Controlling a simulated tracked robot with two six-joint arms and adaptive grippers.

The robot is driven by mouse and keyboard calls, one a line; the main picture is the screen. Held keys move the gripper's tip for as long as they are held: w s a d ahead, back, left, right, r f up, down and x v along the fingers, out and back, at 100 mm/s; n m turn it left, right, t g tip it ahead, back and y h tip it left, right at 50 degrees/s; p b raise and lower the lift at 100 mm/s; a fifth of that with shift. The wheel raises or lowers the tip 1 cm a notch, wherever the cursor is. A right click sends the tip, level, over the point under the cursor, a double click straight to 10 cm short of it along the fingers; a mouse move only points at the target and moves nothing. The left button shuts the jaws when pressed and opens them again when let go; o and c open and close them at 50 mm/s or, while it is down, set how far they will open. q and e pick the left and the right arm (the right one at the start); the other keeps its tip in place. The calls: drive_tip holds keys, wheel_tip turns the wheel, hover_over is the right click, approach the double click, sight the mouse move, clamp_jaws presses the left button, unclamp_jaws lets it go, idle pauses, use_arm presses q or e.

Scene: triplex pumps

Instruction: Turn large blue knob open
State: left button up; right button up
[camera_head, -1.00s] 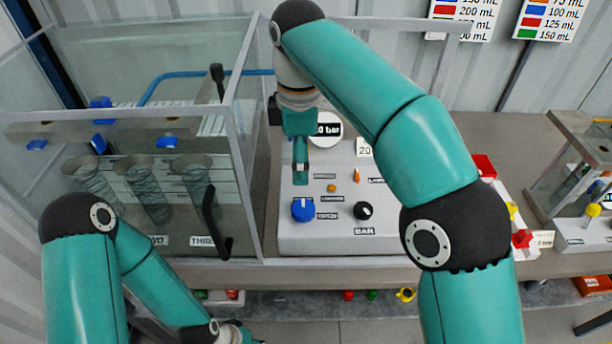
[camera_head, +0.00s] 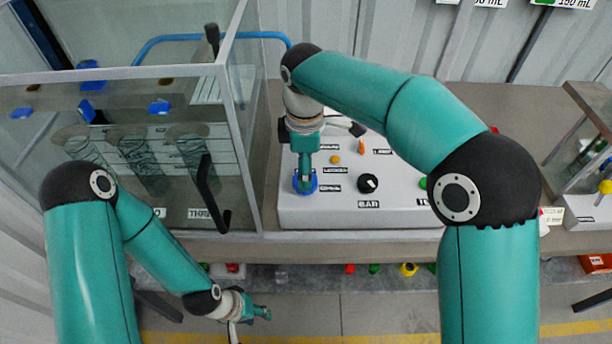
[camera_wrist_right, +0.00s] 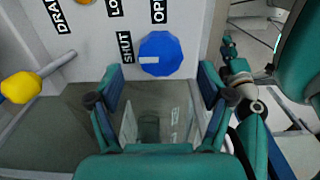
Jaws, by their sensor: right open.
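The large blue knob (camera_head: 305,184) sits at the left of the light grey control panel (camera_head: 300,212). In the right wrist view the blue knob (camera_wrist_right: 163,52) lies just ahead of the fingertips, between their lines, with its white mark toward the SHUT label (camera_wrist_right: 126,47). An OPEN label (camera_wrist_right: 158,10), partly cut off, is above it. My right gripper (camera_head: 304,180) points down over the knob and partly hides it. In the wrist view this gripper (camera_wrist_right: 160,78) is open, with gaps on both sides. My left gripper (camera_head: 262,312) hangs low before the bench; its jaw state is unclear.
A black knob (camera_head: 368,183) and a small orange knob (camera_head: 335,159) are close by on the panel. A glass tank (camera_head: 232,100) with a black handle (camera_head: 207,190) stands left of the panel. Red, green and yellow parts (camera_head: 408,269) lie below the bench front.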

sight(314, 182)
drive_tip(key=shift+f, duration=1.75)
drive_tip(key=c, duration=1)
drive_tip(key=shift+d, duration=0.15)
drive_tip(key=shift+c, duration=0.8)
